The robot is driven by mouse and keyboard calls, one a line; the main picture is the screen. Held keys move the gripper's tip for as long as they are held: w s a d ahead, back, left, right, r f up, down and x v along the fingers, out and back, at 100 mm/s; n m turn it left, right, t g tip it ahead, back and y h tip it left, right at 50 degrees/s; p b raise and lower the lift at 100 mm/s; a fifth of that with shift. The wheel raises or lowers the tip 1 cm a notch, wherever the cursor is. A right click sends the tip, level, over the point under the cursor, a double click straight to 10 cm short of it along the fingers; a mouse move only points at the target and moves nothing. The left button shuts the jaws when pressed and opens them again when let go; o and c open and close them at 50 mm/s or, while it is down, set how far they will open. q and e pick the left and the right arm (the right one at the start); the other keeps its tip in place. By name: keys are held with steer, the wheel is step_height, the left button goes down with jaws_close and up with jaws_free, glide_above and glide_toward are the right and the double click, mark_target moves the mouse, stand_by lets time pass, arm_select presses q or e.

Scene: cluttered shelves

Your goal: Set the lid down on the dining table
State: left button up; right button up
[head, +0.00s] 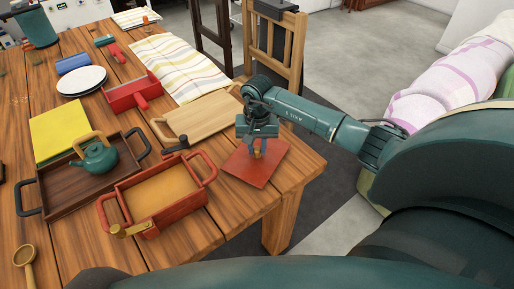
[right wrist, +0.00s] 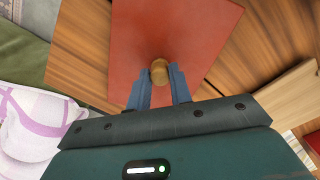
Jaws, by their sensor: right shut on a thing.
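The lid (head: 252,170) is a flat red rectangular panel with a small wooden knob. In the head view it is at the right corner of the wooden dining table (head: 235,215), seemingly at or just above the top; I cannot tell if it touches. My right gripper (head: 258,150) points down and is shut on the lid's knob. In the right wrist view the lid (right wrist: 170,40) spreads out beyond the fingers (right wrist: 159,85), with the round knob (right wrist: 159,70) between their tips. My left gripper is not in view.
An open red box (head: 160,205) with handles stands left of the lid. A wooden board (head: 200,122) lies behind it. A dark tray (head: 65,190) with a teapot (head: 100,157), a yellow cloth (head: 60,128) and plates (head: 82,81) are farther left. A chair (head: 290,50) stands behind the table.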

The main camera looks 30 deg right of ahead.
steer(key=shift+f, duration=0.15)
steer(key=o, duration=0.9)
